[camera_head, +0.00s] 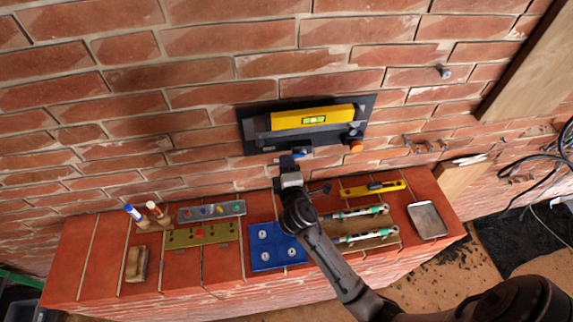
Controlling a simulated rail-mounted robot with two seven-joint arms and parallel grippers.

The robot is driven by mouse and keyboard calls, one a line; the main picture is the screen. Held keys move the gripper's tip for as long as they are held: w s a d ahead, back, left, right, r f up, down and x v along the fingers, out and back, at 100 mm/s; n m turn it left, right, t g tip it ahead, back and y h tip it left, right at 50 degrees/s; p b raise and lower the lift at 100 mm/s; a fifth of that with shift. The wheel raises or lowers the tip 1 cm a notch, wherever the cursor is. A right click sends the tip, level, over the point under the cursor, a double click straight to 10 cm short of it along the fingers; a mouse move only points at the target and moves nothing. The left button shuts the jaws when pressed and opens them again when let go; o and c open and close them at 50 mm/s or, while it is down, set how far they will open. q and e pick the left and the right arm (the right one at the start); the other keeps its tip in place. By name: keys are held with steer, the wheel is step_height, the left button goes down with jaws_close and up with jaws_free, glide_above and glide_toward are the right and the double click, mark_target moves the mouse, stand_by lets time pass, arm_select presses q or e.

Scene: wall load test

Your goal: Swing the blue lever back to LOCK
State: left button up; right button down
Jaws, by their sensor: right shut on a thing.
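A dark mounting plate (252,143) is fixed to the brick wall and carries a yellow spirit level (330,117) with a green vial. The blue lever (301,151) shows as a small blue piece at the plate's lower edge, partly hidden by my gripper. My right gripper (289,163) reaches up from below and is shut on the blue lever at the plate's lower edge. An orange knob (356,146) sits at the plate's lower right. LOCK lettering is too small to make out. My left gripper is not in view.
A brick ledge (90,255) below holds a blue plate with round pieces (262,255), an olive strip (185,237), a grey button strip (222,208), markers (133,212), a yellow tool (372,188) and a grey tray (427,221). Black cables (545,165) hang at right.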

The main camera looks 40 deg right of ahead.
steer(key=c, duration=1.2)
jaws_free()
steer(key=shift+r, duration=0.1)
steer(key=shift+o, duration=0.9)
steer(key=b+v, duration=0.2)
steer(key=v, duration=1.1)
steer(key=shift+s+a, duration=0.25)
steer(key=shift+s, duration=0.05)
